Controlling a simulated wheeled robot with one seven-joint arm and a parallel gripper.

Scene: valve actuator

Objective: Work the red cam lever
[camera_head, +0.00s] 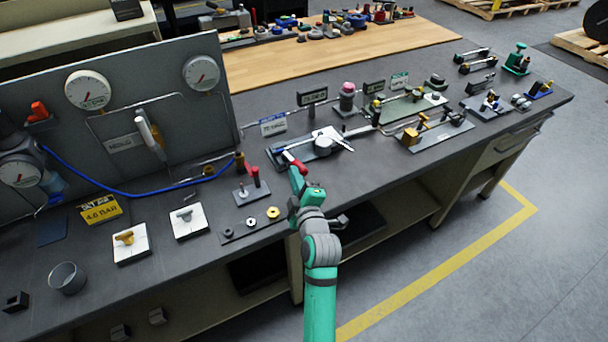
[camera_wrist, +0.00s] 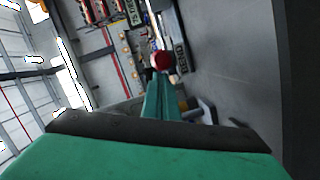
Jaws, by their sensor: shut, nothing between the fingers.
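The red cam lever (camera_head: 299,167) shows as a short red grip at the front left of a dark base plate with a round grey body on the bench. My gripper (camera_head: 295,174) is at the bench's front part, with its green fingers right by the red grip. In the wrist view the fingers (camera_wrist: 161,88) are together, and a round red end (camera_wrist: 162,60) shows just beyond their tips. I cannot tell whether the fingertips touch it. The gripper is shut and empty. My gripper hides part of the lever's surroundings.
A small plate with red-topped pins (camera_head: 250,189) stands to the left. A gauge panel (camera_head: 130,110) with a blue hose rises at the back left. A brass-coloured fixture (camera_head: 412,134) is to the right.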

